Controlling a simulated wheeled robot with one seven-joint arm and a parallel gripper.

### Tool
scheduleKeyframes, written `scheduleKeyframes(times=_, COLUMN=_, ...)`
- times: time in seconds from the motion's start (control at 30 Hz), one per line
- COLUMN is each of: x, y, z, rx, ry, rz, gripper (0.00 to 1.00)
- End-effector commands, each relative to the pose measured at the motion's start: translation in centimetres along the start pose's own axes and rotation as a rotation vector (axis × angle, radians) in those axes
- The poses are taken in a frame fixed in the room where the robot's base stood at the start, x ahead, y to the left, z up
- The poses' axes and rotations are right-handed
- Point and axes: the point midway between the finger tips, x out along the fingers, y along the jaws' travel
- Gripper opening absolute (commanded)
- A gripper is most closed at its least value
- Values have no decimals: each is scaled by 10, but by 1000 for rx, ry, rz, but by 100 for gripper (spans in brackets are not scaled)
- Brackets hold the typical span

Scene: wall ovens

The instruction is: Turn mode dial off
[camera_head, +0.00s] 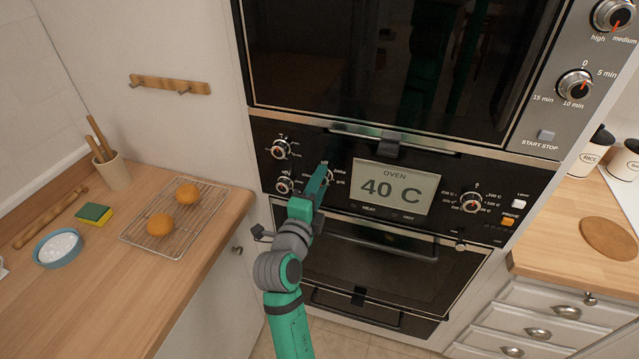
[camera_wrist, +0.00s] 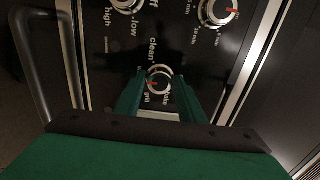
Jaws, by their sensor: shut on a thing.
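The mode dial (camera_wrist: 159,82) is a small silver knob on the black oven control panel, with a red mark and words around it, including "clean". In the wrist view its red mark lies on the left part of the knob. In the head view the dial (camera_head: 328,177) is mostly hidden behind my green gripper (camera_head: 321,174). In the wrist view the two fingers of my gripper (camera_wrist: 160,83) stand on either side of the dial and are shut on it. Some of the words around the dial are covered by the fingers.
Two more dials (camera_head: 281,149) (camera_head: 286,185) sit left of my gripper. The display (camera_head: 395,187) reads "OVEN 40 C", with another dial (camera_head: 471,202) right of it. The lower oven door (camera_head: 390,265) is closed. A counter (camera_head: 195,270) with a wire rack is at left.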

Motion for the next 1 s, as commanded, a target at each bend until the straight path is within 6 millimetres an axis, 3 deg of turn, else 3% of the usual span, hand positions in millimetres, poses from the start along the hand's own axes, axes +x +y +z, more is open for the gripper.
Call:
scheduleKeyframes(times=0.37, x=0, y=0, z=-1, rx=-111, ry=1, rz=1, gripper=14)
scheduleKeyframes(times=1.0, x=1, y=0, z=-2, rx=-687, ry=3, rz=2, gripper=14)
